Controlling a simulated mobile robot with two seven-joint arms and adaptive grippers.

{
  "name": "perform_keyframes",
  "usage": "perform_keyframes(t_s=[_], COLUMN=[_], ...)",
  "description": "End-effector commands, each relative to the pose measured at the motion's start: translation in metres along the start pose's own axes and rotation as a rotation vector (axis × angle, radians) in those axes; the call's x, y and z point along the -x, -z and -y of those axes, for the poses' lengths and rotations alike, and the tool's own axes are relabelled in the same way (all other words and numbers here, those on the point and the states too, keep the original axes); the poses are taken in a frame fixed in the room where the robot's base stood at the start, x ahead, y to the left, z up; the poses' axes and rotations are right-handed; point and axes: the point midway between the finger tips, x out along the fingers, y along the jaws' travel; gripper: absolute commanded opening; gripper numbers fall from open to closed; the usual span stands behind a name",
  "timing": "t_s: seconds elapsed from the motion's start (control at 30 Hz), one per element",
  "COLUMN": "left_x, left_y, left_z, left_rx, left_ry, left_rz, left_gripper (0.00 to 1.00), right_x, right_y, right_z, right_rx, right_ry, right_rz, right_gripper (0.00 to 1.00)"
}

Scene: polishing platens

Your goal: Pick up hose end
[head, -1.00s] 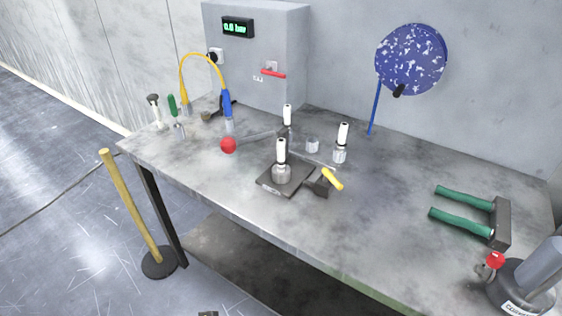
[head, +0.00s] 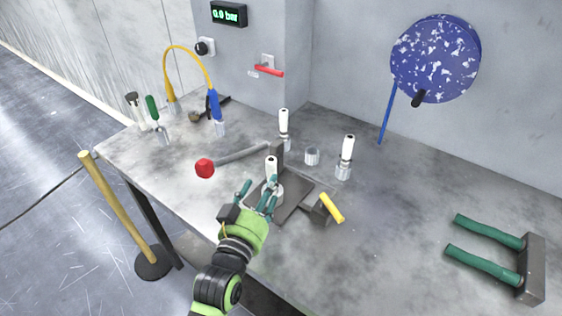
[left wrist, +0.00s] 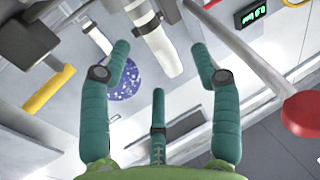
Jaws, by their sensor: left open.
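A yellow hose (head: 186,48) arches over the back left of the table, with a blue end piece (head: 216,112) standing on the tabletop. A thin blue line (head: 387,112) also hangs below the speckled blue disc on the wall. I cannot tell which one is the named hose end. My left gripper (head: 258,190) is open above the near middle of the table, beside a white-topped piece (head: 271,166) on a dark plate. In the left wrist view, the teal fingers (left wrist: 160,85) are spread with nothing between them. The right gripper is not in view.
A grey bar with a red knob (head: 204,168) lies left of the plate (head: 296,199). Two more white-topped pieces (head: 284,125) (head: 347,150) stand behind. The right-hand middle is clear.

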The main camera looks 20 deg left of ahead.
Motion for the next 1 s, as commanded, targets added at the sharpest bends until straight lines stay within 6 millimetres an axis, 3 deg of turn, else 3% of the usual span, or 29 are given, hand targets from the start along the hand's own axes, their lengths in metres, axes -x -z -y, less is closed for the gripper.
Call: perform_keyframes(t_s=[0.1, 0.3, 0.4, 0.6, 0.73, 0.87, 0.97, 1.0], left_x=[-0.007, -0.029, -0.044, -0.067, -0.071, -0.070, -0.070, -0.070], left_y=[0.002, 0.004, 0.005, 0.003, 0.002, 0.001, 0.001, 0.001], left_z=[0.000, -0.002, -0.005, -0.005, -0.005, -0.005, -0.005, -0.005], left_rx=[0.000, 0.001, 0.001, 0.000, 0.001, 0.001, 0.001, 0.001], left_ry=[0.001, 0.001, 0.001, 0.001, 0.001, 0.001, 0.001, 0.001], left_rz=[-0.005, -0.002, -0.003, -0.001, -0.002, -0.001, -0.001, -0.001], left_gripper=[0.63, 0.63, 0.63, 0.63, 0.63, 0.63, 0.31, 0.15], right_x=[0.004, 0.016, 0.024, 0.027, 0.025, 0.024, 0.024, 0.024], right_y=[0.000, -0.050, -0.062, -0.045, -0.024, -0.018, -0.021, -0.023], right_z=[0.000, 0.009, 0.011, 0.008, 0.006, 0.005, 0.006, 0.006], right_rx=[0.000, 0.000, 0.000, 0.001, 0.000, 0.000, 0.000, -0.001], right_ry=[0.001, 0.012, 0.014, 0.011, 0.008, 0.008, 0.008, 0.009], right_rz=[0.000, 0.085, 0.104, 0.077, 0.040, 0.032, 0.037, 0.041], right_gripper=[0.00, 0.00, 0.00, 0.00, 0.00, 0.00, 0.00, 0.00])
